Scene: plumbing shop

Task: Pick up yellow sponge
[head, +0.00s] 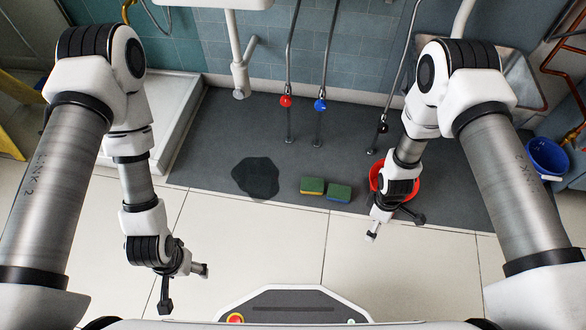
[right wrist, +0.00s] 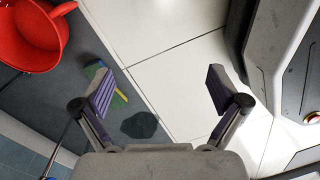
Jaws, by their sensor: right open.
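Two sponges with green tops lie side by side on the dark grey mat in the head view. The left sponge (head: 312,186) shows a yellowish side, and the right sponge (head: 339,192) shows a bluish side with some yellow. In the right wrist view a green and yellow sponge (right wrist: 93,70) is partly hidden behind a finger. My right gripper (head: 395,227) is open and empty, to the right of the sponges and apart from them; its spread fingers show in the right wrist view (right wrist: 160,92). My left gripper (head: 184,288) has its fingers apart and empty over the pale tiles.
A red bucket (head: 411,189) stands behind my right wrist, close to the sponges. A dark puddle (head: 256,177) lies left of them. Pipes with red, blue (head: 320,105) and black knobs rise behind. A blue bucket (head: 547,157) is far right. The tiles (head: 270,245) in front are clear.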

